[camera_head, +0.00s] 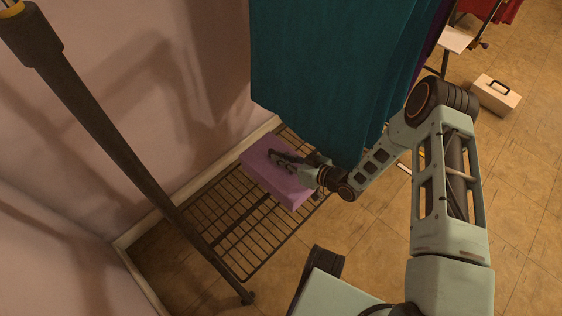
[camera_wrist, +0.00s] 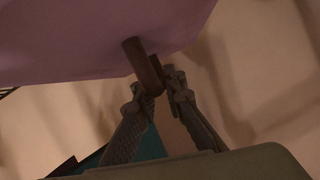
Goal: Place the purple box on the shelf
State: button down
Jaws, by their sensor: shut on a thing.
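The purple box (camera_head: 262,172) is in the middle of the head view, over the dark wire shelf (camera_head: 222,212). I cannot tell whether the box touches the wires. My gripper (camera_head: 285,160) reaches it from the right, with its fingers at the top of the box. In the wrist view, the box (camera_wrist: 90,35) fills the upper left, and a dark handle-like bar (camera_wrist: 143,65) stands out from it. My gripper (camera_wrist: 160,90) is shut on this bar. The shelf's far right part is hidden by the box and my arm.
A dark upright post (camera_head: 120,150) stands at the shelf's left side. A teal curtain (camera_head: 325,70) hangs behind the box, close to my arm. Pink walls (camera_head: 170,70) close off the left and back. A white case (camera_head: 495,95) sits on the tiled floor at right.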

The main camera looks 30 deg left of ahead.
jog(key=shift+f+b, duration=0.35)
jog(key=shift+f, duration=0.45)
jog(key=c, duration=2)
grip_release()
jog(key=shift+f, duration=0.2)
jog(key=shift+r, duration=0.2)
jog(key=p+v, duration=0.3)
jog(key=v, duration=0.7)
jog(key=shift+d+r, duration=0.2)
jog(key=shift+d, duration=0.15)
jog(key=shift+s+d+r+p, duration=0.2)
jog(key=shift+d+p, duration=0.1)
jog(key=shift+d, duration=0.25)
jog(key=shift+f, duration=0.1)
